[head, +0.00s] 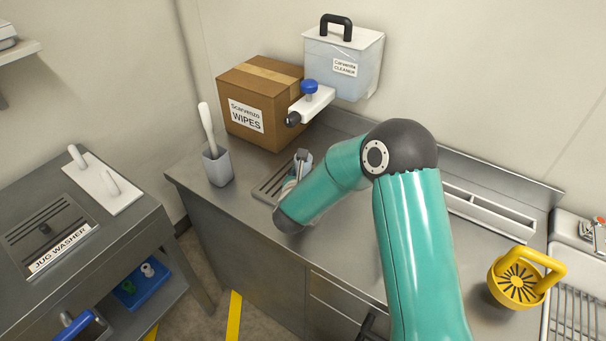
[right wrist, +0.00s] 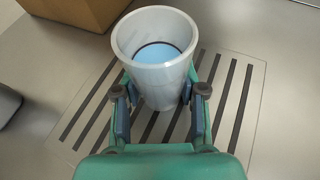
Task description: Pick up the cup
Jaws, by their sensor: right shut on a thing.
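The cup (right wrist: 154,68) is a pale grey, translucent tumbler with light blue liquid inside. It stands upright between the fingers of my right gripper (right wrist: 160,108) in the right wrist view. The fingers press on its two sides and are shut on it. In the head view the cup (head: 303,156) shows only in small part behind my teal right arm, and the right gripper (head: 292,180) is mostly hidden there. The cup is over a slotted drain plate (right wrist: 228,98); its base is hidden, so I cannot tell whether it touches. My left gripper is not in view.
A grey holder (head: 217,168) with a white-handled brush stands left of the drain plate. A wipes carton (head: 262,85) and a wall dispenser tap (head: 312,100) are behind it. A yellow-handled strainer (head: 520,285) is at right. The jug washer cart (head: 130,225) stands across a floor gap.

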